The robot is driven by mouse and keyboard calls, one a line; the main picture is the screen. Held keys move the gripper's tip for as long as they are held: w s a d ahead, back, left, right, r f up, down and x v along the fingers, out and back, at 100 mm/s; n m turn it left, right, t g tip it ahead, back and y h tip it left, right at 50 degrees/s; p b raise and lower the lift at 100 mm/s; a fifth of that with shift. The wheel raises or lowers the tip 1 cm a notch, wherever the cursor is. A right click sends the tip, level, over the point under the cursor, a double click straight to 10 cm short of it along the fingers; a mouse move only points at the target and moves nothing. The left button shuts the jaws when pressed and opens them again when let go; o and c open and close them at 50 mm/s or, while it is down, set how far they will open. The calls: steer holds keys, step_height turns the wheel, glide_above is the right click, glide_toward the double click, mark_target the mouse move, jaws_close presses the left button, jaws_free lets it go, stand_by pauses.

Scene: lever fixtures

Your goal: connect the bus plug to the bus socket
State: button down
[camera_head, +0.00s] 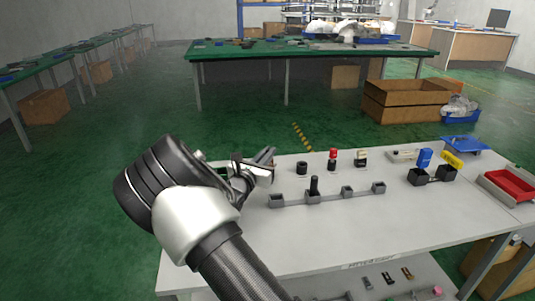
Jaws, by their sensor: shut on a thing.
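My gripper (267,163) is over the left end of the white table, at the far left of the fixtures. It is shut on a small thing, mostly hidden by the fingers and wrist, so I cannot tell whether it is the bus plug. A grey rail (332,196) with several small square sockets lies on the table to the right of my gripper. A black upright peg (314,185) stands in one of them. Two dark square blocks stand further right, with a blue piece (424,158) and a yellow piece (452,160) at them. I cannot tell which socket is the bus socket.
A black (302,167), a red-topped (333,158) and a cream-topped piece (361,158) stand behind the rail. A red tray (512,183) and a blue tray (463,144) are at the right. The table front (330,238) is clear.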

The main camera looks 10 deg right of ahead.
steer(key=shift+f, duration=0.2)
steer(key=c, duration=1.8)
jaws_free()
steer(key=p+v, duration=0.3)
steer(key=v, duration=1.4)
steer(key=shift+s+a, duration=0.15)
steer(key=shift+s, duration=0.05)
